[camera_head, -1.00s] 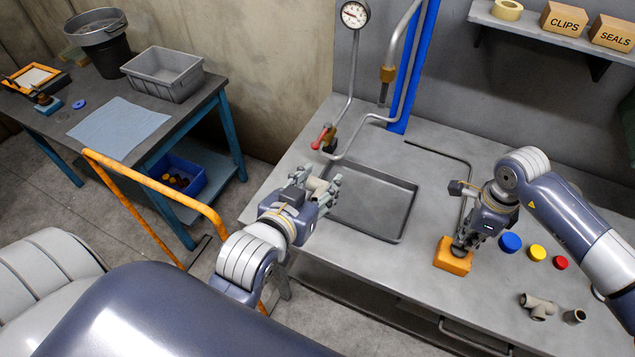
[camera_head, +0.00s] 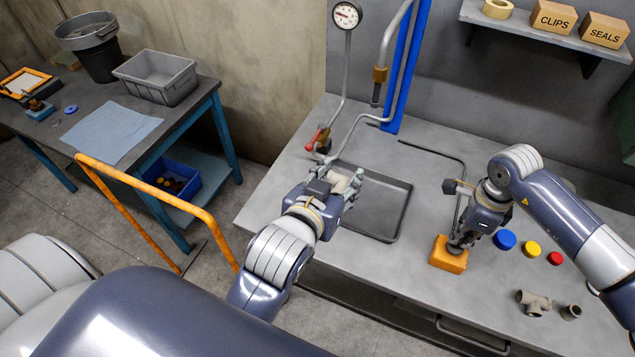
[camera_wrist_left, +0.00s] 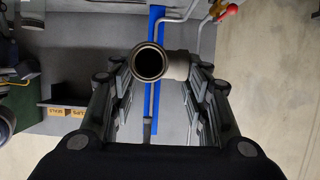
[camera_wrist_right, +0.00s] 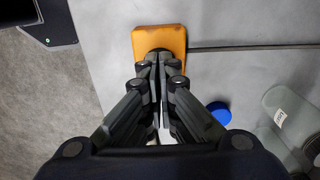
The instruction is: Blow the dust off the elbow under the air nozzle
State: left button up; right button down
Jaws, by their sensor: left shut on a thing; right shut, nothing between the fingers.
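The elbow (camera_wrist_left: 150,64) is a grey-beige pipe fitting, held between the fingers of my left gripper (camera_head: 346,182). In the left wrist view one round open end faces the camera. In the head view my fingers cover much of the elbow, which is above the left part of the grey tray (camera_head: 398,222). The air nozzle (camera_head: 376,92) is a bent grey pipe with a brass collar, pointing down above and to the right of the elbow. A red-handled valve (camera_head: 315,139) is behind my left gripper. My right gripper (camera_wrist_right: 158,60) is shut and empty at an orange block (camera_head: 448,254).
Blue (camera_head: 505,240), yellow (camera_head: 532,249) and red (camera_head: 555,258) caps lie right of my right gripper. A tee fitting (camera_head: 533,303) and a short fitting (camera_head: 571,312) lie near the front. A gauge (camera_head: 345,15) stands above the valve. An orange rail (camera_head: 150,205) is at left.

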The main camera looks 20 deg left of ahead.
pick_arm(q)
jog(key=shift+w+d+r, duration=0.55)
jog(key=shift+w+d, duration=0.05)
jog(key=shift+d, duration=0.25)
jog(key=shift+w, duration=0.55)
jog(key=w, duration=1.1)
jog(key=shift+w, duration=0.2)
pick_arm(e)
jog(key=shift+f, duration=1.4)
dwell(2.2)
jog(key=shift+r, duration=0.1)
dwell(0.4)
jog(key=shift+r, duration=3.5)
